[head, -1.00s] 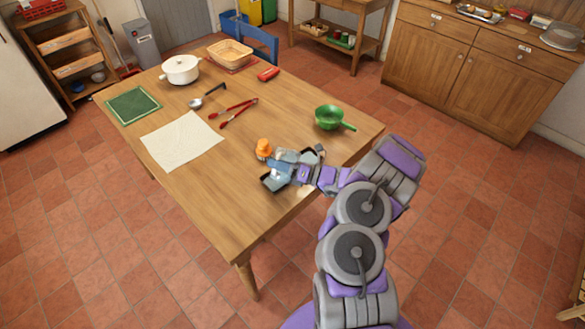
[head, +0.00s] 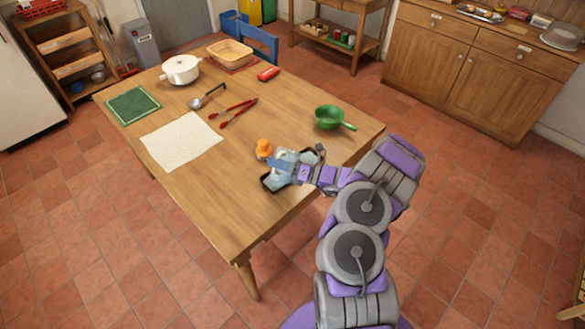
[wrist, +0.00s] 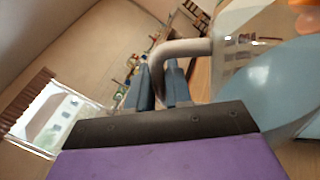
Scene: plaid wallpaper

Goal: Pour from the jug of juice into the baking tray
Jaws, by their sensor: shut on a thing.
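The jug (wrist: 270,85) is at the right in the wrist view, with a pale blue body, a clear part near its handle (wrist: 185,47) and an orange end (wrist: 305,20). My gripper (wrist: 161,80) is shut on the handle. In the head view my gripper (head: 285,167) holds the jug tilted above the dark baking tray, with the orange end (head: 264,148) toward the left. The baking tray (head: 267,186) lies near the table's right edge, mostly hidden by the jug and gripper. I cannot tell whether juice flows.
A green pan (head: 329,117) stands behind the tray. Red tongs (head: 238,112), a ladle (head: 207,97), a white cloth (head: 182,143), a green mat (head: 134,106), a white pot (head: 180,69) and a basket (head: 230,52) are farther off. The table's near part is bare.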

